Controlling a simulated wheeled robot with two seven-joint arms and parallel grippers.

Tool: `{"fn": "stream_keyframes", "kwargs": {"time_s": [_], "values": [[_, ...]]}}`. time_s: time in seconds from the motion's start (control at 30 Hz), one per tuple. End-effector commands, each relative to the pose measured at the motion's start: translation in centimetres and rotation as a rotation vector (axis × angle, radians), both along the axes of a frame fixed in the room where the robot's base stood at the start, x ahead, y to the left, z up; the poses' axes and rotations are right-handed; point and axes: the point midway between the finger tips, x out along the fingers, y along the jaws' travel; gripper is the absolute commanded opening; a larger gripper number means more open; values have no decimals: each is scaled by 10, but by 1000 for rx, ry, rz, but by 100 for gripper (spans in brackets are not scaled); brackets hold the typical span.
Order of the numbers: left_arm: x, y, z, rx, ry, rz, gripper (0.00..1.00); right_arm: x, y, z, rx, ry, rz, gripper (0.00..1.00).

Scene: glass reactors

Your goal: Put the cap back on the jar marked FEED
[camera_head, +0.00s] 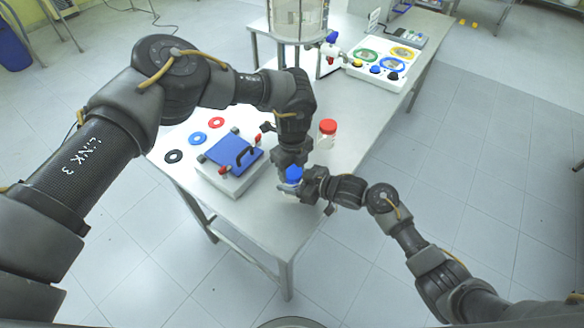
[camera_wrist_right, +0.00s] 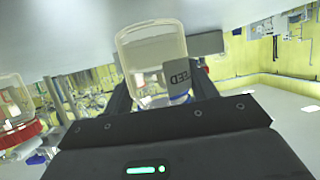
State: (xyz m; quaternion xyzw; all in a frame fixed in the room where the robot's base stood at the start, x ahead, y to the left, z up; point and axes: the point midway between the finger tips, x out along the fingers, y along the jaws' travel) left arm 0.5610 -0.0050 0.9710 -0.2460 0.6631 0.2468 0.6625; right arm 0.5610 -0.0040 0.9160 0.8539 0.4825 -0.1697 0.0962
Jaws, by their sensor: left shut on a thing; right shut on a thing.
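Whether the cap is seated is hidden by the grippers. Some blue (camera_wrist_right: 180,99) also shows beside the label in the right wrist view.
A red-capped jar (camera_head: 327,130) stands behind on the bench (camera_head: 350,110). A blue plate with a black handle (camera_head: 234,153) sits on a white block to the left, near red, blue and black rings. A glass reactor (camera_head: 298,18) and a white panel (camera_head: 380,69) are farther back.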

Motion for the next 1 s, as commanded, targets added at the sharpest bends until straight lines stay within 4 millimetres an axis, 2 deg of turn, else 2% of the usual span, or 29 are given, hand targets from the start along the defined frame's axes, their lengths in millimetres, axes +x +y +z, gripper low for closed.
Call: {"fn": "stream_keyframes", "kwargs": {"time_s": [0.1, 0.2, 0.53, 0.57, 0.7, 1.0], "values": [[0, 1, 0, 3, 1, -193, 25, 1, -1, 0, -1, 1, -2, 0], [0, 1, 0, 3, 2, -300, 25, 1, -1, 0, -1, 1, -2, 0], [0, 1, 0, 3, 2, -336, 25, 1, -1, 0, 0, 1, -4, 0], [0, 1, 0, 3, 2, -336, 56, 1, -1, 0, 0, 1, -4, 0], [0, 1, 0, 3, 1, -336, 74, 1, -1, 0, -1, 0, -3, 0], [0, 0, 2, 0, 0, -335, 74, 0, 0, 0, 0, 0, 1, 0]]}}
